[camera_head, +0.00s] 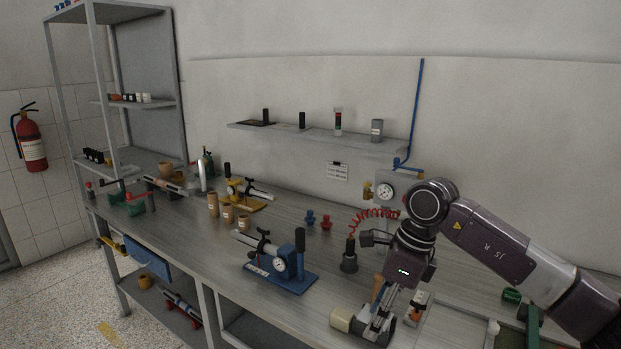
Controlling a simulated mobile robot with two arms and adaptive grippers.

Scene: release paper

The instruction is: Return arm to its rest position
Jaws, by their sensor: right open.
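My right arm (500,245) comes in from the right side of the head view and bends down over the workbench. My right gripper (376,324) is open and points down near the bench's front edge. A short beige cylinder (342,318) lies close to its fingers on the left. I cannot tell whether they touch. No paper can be made out at the fingers. My left gripper is not in view.
The grey workbench (180,235) holds a blue device with a dial (280,265), a yellow device (245,195), tan cups (228,212) and a black-topped tool (349,258). A pressure gauge (386,191) with a red coiled hose is close to my arm. A wall shelf (320,137) is behind.

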